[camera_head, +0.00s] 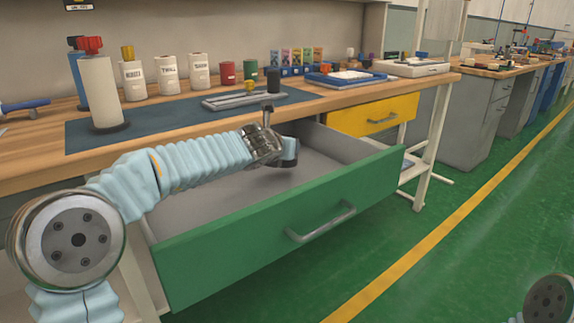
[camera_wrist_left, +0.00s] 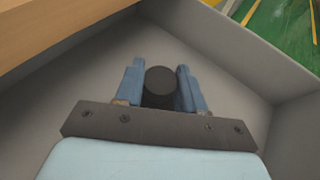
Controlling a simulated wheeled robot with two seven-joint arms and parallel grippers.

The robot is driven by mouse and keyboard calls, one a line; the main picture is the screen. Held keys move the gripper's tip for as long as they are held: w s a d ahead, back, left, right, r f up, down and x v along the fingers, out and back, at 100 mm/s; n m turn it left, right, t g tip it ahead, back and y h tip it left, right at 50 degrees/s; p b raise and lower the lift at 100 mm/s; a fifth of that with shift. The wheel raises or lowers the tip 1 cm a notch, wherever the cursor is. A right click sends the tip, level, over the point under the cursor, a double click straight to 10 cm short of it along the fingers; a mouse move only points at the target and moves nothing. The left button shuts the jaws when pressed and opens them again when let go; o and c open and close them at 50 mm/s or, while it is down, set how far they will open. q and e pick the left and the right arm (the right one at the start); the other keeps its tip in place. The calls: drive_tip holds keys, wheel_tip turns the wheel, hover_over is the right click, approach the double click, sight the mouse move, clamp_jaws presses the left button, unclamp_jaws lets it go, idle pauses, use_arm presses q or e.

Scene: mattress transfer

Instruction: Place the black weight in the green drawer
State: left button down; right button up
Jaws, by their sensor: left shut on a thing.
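The green drawer (camera_head: 235,245) is pulled open under the workbench, and its grey inside shows. My left gripper (camera_head: 288,152) reaches into the space of the drawer, over its floor. In the left wrist view, the blue fingers of my left gripper (camera_wrist_left: 160,88) are shut on the black weight (camera_wrist_left: 159,82), a dark cylinder seen from its round end. The drawer's grey floor and walls (camera_wrist_left: 235,45) surround it there. Whether the weight touches the drawer floor cannot be told. In the head view the weight is mostly hidden by the gripper. My right gripper is out of view.
The wooden workbench (camera_head: 40,175) lies above and behind the drawer. A dark mat (camera_head: 175,120) on it holds a white roll (camera_head: 100,90) and a grey metal tool (camera_head: 235,100). A yellow drawer (camera_head: 372,115) is shut at the right. The green floor in front is clear.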

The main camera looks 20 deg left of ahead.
use_arm(q)
drive_tip(key=f, duration=0.1)
drive_tip(key=f+b, duration=0.2)
drive_tip(key=f, duration=0.1)
drive_tip(key=shift+w+d, duration=0.15)
drive_tip(key=shift+w, duration=0.1)
drive_tip(key=shift+r, duration=0.2)
drive_tip(key=shift+f, duration=0.15)
drive_tip(key=c, duration=0.7)
unclamp_jaws()
drive_tip(key=shift+o, duration=0.2)
drive_tip(key=shift+s+r, duration=0.1)
drive_tip(key=shift+r, duration=0.1)
drive_tip(key=p+v, duration=0.1)
drive_tip(key=v, duration=1)
drive_tip(key=shift+s+r, duration=0.15)
drive_tip(key=shift+s, duration=0.2)
